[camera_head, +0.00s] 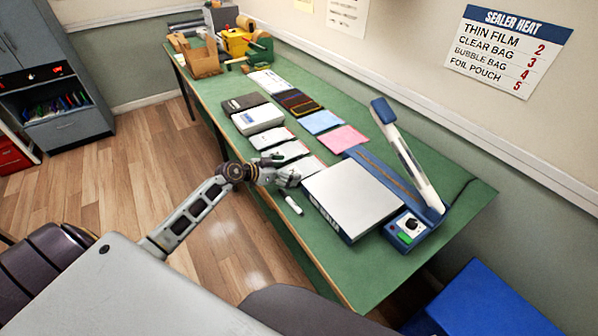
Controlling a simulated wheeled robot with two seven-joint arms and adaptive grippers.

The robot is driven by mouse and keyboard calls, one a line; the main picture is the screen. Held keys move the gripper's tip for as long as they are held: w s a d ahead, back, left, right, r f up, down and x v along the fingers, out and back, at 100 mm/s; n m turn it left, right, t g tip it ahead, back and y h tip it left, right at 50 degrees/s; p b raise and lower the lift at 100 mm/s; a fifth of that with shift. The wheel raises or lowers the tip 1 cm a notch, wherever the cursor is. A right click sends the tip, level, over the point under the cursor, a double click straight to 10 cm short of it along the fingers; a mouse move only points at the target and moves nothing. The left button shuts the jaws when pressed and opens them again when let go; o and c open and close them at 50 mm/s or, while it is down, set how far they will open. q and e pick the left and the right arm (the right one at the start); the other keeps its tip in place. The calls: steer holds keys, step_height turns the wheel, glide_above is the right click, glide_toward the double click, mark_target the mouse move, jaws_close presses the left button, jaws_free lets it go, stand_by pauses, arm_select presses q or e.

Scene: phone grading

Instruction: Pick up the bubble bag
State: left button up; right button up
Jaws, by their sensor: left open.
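Flat bags and pouches lie in rows on the green table (440,192). They include a pink one (343,138), a light blue one (320,121) and whitish ones (271,138). I cannot tell from this view which of them is the bubble bag. My left gripper (292,176) is open and empty over the table's near edge, close to a whitish flat pouch (309,166) and left of the sealer's platform. Its fingers partly hide what is under them. My right gripper is not in view.
A blue heat sealer (408,226) with a raised arm (405,155) and a grey-white platform (352,197) fills the table's near end. A cardboard holder (201,60) and yellow tools stand at the far end. A wall sign (507,50) lists sealer heats.

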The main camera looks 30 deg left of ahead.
mark_target(302, 168)
arm_select(q)
steer(key=shift+b+x, duration=0.3)
steer(key=shift+x, duration=1.6)
steer(key=shift+w+d+f, duration=0.2)
steer(key=shift+w+f, duration=0.05)
steer(key=shift+w, duration=0.4)
steer(key=c, duration=0.9)
steer(key=shift+r, duration=0.15)
